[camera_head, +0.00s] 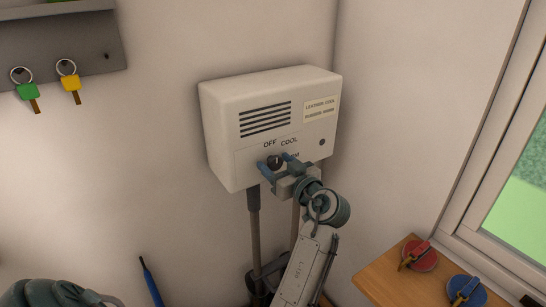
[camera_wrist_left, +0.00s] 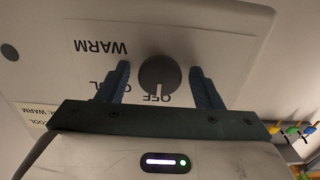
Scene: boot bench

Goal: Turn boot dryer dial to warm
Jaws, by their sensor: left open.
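The boot dryer (camera_head: 222,128) is a white wall box with a vent grille. Its round dark dial (camera_head: 273,161) sits low on the front, near the labels OFF and COOL. In the left wrist view, upside down, the grey dial (camera_wrist_left: 160,74) has its white mark pointing at OFF, and the WARM label (camera_wrist_left: 102,47) is readable. My left gripper (camera_wrist_left: 159,69) is open, with one blue finger on each side of the dial and visible gaps between. In the head view my left gripper (camera_head: 275,165) hides part of the lower labels. My right gripper is not in view.
A label (camera_head: 321,109) on the box mentions leather cool and rubber warm. A grey rack (camera_head: 60,42) with green and yellow keys hangs at upper left. Red (camera_head: 422,257) and blue (camera_head: 466,290) round items sit on a wooden surface at lower right, beside a window.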

